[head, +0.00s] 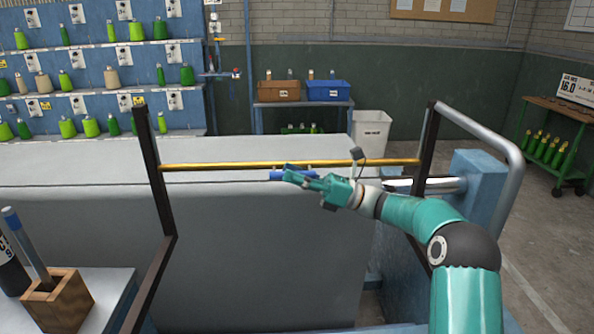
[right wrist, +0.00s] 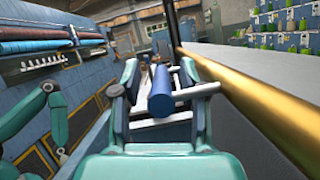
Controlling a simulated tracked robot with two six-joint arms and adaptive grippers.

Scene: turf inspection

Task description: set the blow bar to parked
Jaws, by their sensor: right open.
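The blow bar appears to be the yellow-gold bar (head: 225,166) that runs level between two dark posts above the grey turf sheet; it also shows close on the right in the right wrist view (right wrist: 240,100). A blue handle (head: 277,175) lies just in front of the bar. My right gripper (head: 292,175) is open at this handle. In the right wrist view, the blue handle (right wrist: 165,92) lies between the spread fingers, its end facing the camera. Any contact with the fingers cannot be told. Part of my left arm shows at the left there; its gripper cannot be made out.
Dark posts (head: 154,170) and (head: 427,145) flank the bar. A bent grey tube (head: 500,150) and a blue housing (head: 478,190) stand at the right. A wooden holder (head: 58,302) is at the lower left. A white bin (head: 372,133) and yarn racks stand behind.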

